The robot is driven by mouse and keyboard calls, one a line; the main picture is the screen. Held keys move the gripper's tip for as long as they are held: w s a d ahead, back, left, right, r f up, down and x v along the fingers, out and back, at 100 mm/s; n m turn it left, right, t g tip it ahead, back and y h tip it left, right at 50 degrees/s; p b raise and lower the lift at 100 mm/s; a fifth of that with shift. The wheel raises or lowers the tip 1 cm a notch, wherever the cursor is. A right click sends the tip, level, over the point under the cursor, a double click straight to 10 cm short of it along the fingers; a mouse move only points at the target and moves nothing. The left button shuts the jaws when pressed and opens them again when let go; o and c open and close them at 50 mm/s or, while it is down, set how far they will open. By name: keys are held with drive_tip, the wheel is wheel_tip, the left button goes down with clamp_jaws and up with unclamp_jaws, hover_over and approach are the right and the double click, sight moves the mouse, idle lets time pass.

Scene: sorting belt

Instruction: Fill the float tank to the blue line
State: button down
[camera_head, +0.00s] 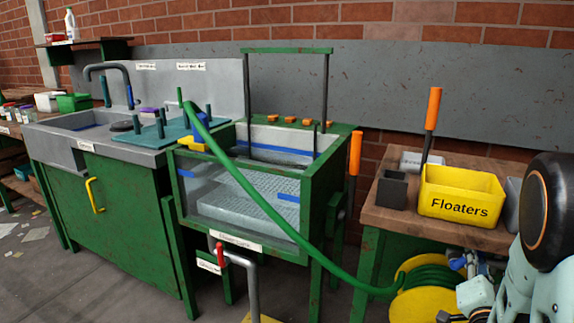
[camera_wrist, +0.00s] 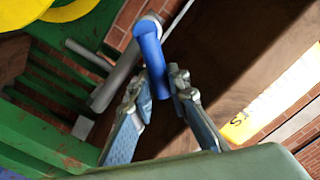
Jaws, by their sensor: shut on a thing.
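The float tank (camera_head: 300,182) is a green-framed tank with clear walls in the middle of the head view. Blue line marks (camera_head: 287,198) show on its front pane, and a pale perforated tray sits inside. The water level is hard to tell. A green hose (camera_head: 262,203) runs from the yellow reel to a blue nozzle (camera_head: 198,126) at the tank's top left rim. My gripper (camera_wrist: 157,100) is shut on a blue handle (camera_wrist: 151,52) on a grey pipe in the wrist view. In the head view it is low at the right, beside the reel, with the handle partly hidden.
The yellow hose reel (camera_head: 415,302) stands under a wooden bench (camera_head: 398,222) that bears the yellow Floaters bin (camera_head: 461,193). A red-handled drain pipe (camera_head: 250,280) is below the tank. A sink unit (camera_head: 110,215) stands to its left. Orange-handled levers rise right of the tank.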

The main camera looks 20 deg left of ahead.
drive_tip(key=shift+a+r+n, duration=0.15)
drive_tip(key=shift+a+n, duration=0.2)
drive_tip(key=shift+n, duration=0.25)
drive_tip(key=shift+a+r+n, duration=0.15)
drive_tip(key=shift+a+n, duration=0.1)
drive_tip(key=shift+n, duration=0.35)
idle(1.4)
drive_tip(key=n, duration=0.1)
drive_tip(key=a+n, duration=0.1)
drive_tip(key=n, duration=0.1)
drive_tip(key=shift+a+r, duration=0.15)
drive_tip(key=shift+r, duration=0.1)
